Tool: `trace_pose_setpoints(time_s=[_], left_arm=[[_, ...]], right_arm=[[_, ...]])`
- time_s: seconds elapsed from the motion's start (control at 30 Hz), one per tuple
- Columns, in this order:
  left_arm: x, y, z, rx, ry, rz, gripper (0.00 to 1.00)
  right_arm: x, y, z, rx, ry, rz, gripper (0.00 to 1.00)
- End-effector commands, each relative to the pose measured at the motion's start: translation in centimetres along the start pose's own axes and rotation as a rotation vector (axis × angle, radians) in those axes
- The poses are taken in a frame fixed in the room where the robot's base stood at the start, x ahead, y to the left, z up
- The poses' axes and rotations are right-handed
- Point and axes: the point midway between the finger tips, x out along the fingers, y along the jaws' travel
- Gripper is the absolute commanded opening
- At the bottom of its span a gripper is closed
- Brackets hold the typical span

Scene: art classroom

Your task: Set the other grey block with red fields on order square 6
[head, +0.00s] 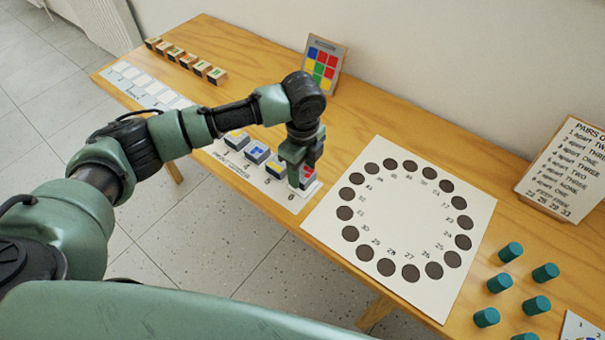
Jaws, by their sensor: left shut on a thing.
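My left gripper (300,178) is shut on a grey block with red fields (307,183), at the right end of the white order strip (293,205). The fingers hide much of the block. It is over the place by the printed 6; I cannot tell whether it touches the strip. Three other grey blocks stand in the row to its left: one with yellow fields (237,138), one with blue (257,152), and one with yellow and some red (275,168). My right gripper is not in view.
A white board with a ring of dark holes (395,225) lies just right of the gripper. Several teal cylinders (510,252) stand at the right. A colour-grid card (322,62), wooden letter blocks (189,60) and a text sign (562,165) are along the back.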

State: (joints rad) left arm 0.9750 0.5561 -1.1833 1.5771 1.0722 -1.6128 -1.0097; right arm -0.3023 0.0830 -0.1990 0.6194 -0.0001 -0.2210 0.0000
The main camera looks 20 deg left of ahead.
Motion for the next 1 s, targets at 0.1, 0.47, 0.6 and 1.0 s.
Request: trace_pose_setpoints(time_s=[0.1, 0.47, 0.6, 1.0], left_arm=[[1.7, 0.0, 0.0, -0.001, 0.001, 0.001, 0.06], [2.2, 0.0, 0.0, 0.0, 0.0, -0.001, 0.06], [2.5, 0.0, 0.0, -0.001, 0.0, -0.001, 0.58], [2.2, -0.1, 0.0, 0.0, 0.0, -0.002, 0.68]], right_arm=[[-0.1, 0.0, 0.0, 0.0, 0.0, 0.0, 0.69], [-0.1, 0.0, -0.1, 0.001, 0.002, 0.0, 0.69], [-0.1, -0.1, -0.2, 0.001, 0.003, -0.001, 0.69], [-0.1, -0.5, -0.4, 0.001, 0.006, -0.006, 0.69]])
